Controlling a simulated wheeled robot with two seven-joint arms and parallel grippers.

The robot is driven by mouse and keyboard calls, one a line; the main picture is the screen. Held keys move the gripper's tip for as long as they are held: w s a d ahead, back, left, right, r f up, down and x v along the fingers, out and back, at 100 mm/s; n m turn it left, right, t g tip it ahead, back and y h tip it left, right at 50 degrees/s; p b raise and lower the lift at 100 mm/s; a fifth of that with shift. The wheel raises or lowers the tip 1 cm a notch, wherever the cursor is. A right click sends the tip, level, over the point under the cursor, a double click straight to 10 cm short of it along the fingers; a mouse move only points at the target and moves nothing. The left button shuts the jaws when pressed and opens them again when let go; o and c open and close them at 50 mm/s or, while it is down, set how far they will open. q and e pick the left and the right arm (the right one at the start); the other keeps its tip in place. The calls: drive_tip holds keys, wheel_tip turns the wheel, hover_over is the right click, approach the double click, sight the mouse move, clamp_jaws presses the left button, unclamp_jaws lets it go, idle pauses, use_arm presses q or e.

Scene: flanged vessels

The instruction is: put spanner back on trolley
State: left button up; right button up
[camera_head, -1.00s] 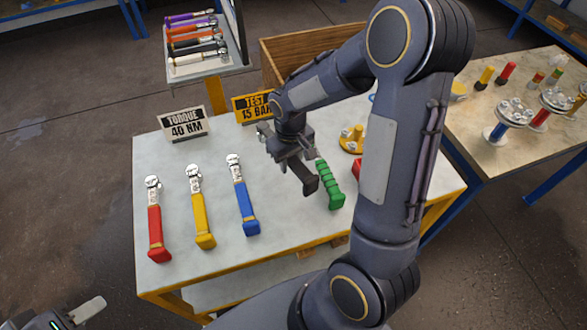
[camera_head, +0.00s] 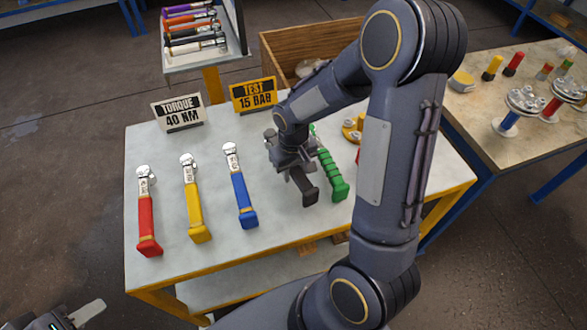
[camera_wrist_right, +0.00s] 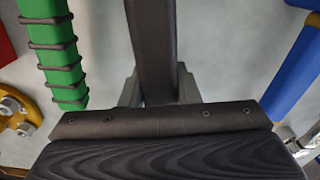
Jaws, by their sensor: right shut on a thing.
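The black-handled spanner (camera_head: 304,188) is in my right gripper (camera_head: 293,163), over the right-hand part of the white tabletop. The gripper hides its head. In the right wrist view, the dark handle (camera_wrist_right: 151,50) runs between the fingers. I cannot tell whether it touches the top. The white-topped trolley (camera_head: 200,240) has a yellow frame. Red (camera_head: 148,215), yellow (camera_head: 194,205) and blue (camera_head: 241,195) spanners lie on it in a row to the left. A green ribbed handle (camera_head: 333,175) is close on the right. My left gripper (camera_head: 86,315) is partly visible at the bottom left corner.
Signs reading TORQUE 40 NM (camera_head: 178,112) and TEST 15 BAR (camera_head: 254,95) stand at the trolley's back. Behind are a rack of coloured spanners (camera_head: 190,68) and a wooden crate (camera_head: 325,42). A bench (camera_head: 480,135) with flanged parts stands right.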

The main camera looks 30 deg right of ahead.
drive_tip(key=shift+f, duration=0.35)
drive_tip(key=shift+f+b, duration=0.45)
drive_tip(key=shift+b, duration=0.1)
drive_tip(key=o, duration=1.6)
drive_tip(key=shift+o, duration=0.2)
drive_tip(key=shift+r+p, duration=2.75)
drive_tip(key=shift+r, duration=0.8)
